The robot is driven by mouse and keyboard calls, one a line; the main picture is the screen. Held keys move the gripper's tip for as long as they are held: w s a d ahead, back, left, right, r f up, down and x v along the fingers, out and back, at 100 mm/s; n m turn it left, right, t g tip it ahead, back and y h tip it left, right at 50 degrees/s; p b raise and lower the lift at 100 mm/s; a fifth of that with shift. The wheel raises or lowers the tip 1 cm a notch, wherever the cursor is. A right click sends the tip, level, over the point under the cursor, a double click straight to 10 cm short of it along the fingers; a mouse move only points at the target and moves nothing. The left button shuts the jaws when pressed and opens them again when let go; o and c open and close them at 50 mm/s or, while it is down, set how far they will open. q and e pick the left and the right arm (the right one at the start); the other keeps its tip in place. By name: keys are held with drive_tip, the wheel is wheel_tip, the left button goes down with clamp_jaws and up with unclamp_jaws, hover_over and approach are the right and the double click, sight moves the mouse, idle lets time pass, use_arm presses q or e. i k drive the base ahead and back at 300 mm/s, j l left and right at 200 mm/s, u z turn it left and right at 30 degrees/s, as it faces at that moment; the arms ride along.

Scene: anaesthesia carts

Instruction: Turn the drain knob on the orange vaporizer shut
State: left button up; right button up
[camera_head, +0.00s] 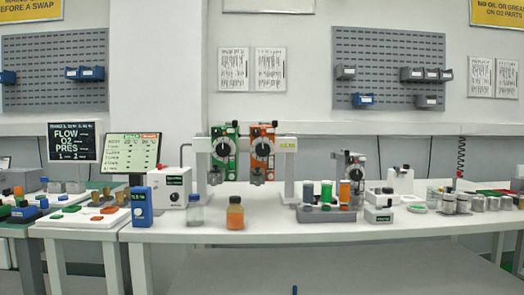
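The orange vaporizer (270,132) hangs upright on a white frame (288,172) above the white bench, right of the green vaporizer (231,132). It has a dark round dial (262,149) on its front. Small dark and metal parts show at its lower end, near the bench top. The drain knob is too small to make out, and I cannot tell whether it is open or shut. Neither of my grippers is in view.
An orange-filled bottle (235,215) and a clear bottle (195,212) stand at the bench's front left. A white box (173,190) stands left of the frame. Right of it are a grey rack (325,214) and several canisters. The bench front (270,228) between is clear.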

sight(257, 181)
drive_tip(key=i+l, duration=0.2)
drive_tip(key=l, duration=0.15)
drive_tip(key=i+l, duration=0.15)
drive_tip(key=l, duration=0.25)
drive_tip(key=i+l, duration=0.2)
drive_tip(key=l, duration=0.15)
drive_tip(key=i+l, duration=0.15)
drive_tip(key=l, duration=0.2)
drive_tip(key=i+u, duration=0.05)
